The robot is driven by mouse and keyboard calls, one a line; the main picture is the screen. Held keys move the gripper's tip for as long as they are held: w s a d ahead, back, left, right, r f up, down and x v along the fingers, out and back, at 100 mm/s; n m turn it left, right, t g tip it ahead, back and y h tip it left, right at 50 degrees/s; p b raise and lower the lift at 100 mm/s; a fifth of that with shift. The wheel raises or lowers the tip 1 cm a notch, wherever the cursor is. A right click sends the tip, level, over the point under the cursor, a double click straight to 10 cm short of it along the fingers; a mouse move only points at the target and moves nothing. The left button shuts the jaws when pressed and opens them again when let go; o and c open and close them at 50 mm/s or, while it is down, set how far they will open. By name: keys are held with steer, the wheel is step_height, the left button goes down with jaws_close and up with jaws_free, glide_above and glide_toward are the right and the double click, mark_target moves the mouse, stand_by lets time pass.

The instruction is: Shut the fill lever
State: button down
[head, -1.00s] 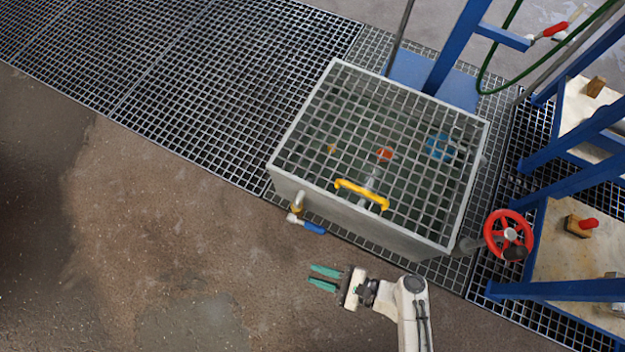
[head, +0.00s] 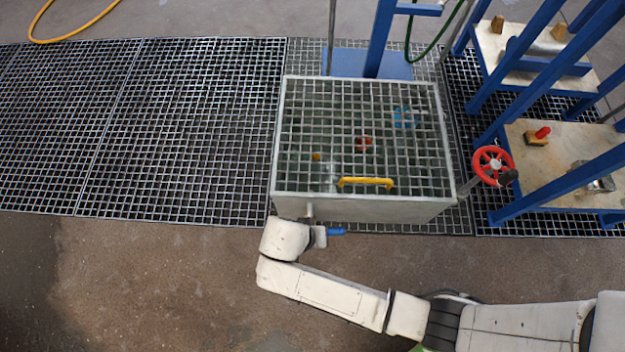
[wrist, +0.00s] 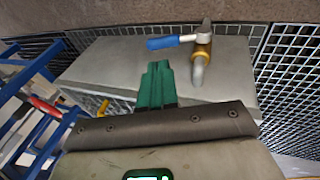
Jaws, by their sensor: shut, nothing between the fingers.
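A blue-handled lever valve sits at the near side of the grey tank (head: 360,209); its blue handle (head: 337,231) shows just right of my wrist in the head view. In the wrist view the blue handle (wrist: 162,43) points left, crosswise to the brass and grey pipe (wrist: 201,62). My gripper (wrist: 158,66) has its green fingers shut together and empty. In that picture they lie just below the blue handle, and I cannot tell whether they touch it. In the head view my wrist hides the fingers and most of the valve. Which lever is the fill lever is not marked.
A grating lid with a yellow handle (head: 365,182) covers the tank. A red handwheel (head: 493,165) stands at its right. Blue frames with shelves (head: 560,145) crowd the right side. A green hose (head: 409,35) hangs at the back. The floor at lower left is clear.

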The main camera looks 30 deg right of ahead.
steer(key=b, duration=0.7)
glide_toward(333, 232)
steer(key=shift+t, duration=0.3)
steer(key=x, duration=0.7)
steer(key=shift+s+a, duration=0.15)
steer(key=shift+s, duration=0.1)
